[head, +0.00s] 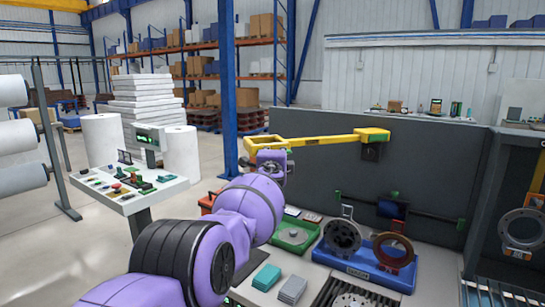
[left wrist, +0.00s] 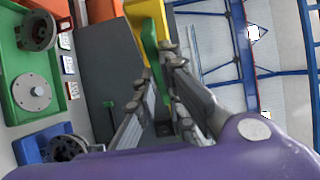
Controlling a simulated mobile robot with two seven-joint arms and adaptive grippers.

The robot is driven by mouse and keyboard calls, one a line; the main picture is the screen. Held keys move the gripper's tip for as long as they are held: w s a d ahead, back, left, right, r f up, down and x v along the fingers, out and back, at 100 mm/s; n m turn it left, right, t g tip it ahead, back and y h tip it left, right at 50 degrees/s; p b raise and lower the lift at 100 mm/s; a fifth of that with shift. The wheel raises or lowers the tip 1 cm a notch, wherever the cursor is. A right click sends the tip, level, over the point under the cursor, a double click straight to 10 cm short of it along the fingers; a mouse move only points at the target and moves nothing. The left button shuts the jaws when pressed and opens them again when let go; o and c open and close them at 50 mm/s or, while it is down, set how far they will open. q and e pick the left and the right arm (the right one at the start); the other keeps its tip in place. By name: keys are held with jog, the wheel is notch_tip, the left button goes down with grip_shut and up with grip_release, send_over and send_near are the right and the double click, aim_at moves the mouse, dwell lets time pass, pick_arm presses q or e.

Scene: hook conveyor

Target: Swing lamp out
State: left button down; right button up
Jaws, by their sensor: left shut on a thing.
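The yellow lamp arm (head: 325,139) reaches left from its yellow bracket (head: 372,134) on the grey back panel. Its wider yellow head (head: 262,144) is at the far left end. My left gripper (head: 276,164) is at the head, just below it. In the left wrist view, my left gripper (left wrist: 158,78) is shut on a green handle (left wrist: 151,52) beside the yellow lamp part (left wrist: 134,14). In the head view my purple wrist hides the lower part of this grasp. My right gripper does not show in either view.
Below, the bench carries a green tray (head: 294,237), a blue fixture (head: 366,262) with round parts, and teal and grey blocks (head: 266,277). The grey panel (head: 430,160) closes off the back. A control desk (head: 130,190) stands at the left, with open floor between.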

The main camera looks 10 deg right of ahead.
pick_arm(q)
jog(key=shift+s+d, duration=0.2)
jog(key=shift+d, duration=0.15)
jog(key=c, duration=2.3)
grip_release()
jog(key=o, duration=0.5)
jog(key=shift+s+r, duration=0.2)
jog(key=shift+s, duration=0.2)
jog(key=shift+c, duration=0.2)
jog(key=shift+w+a+f, duration=0.15)
jog(key=shift+w+a, duration=0.05)
jog(key=shift+w, duration=0.15)
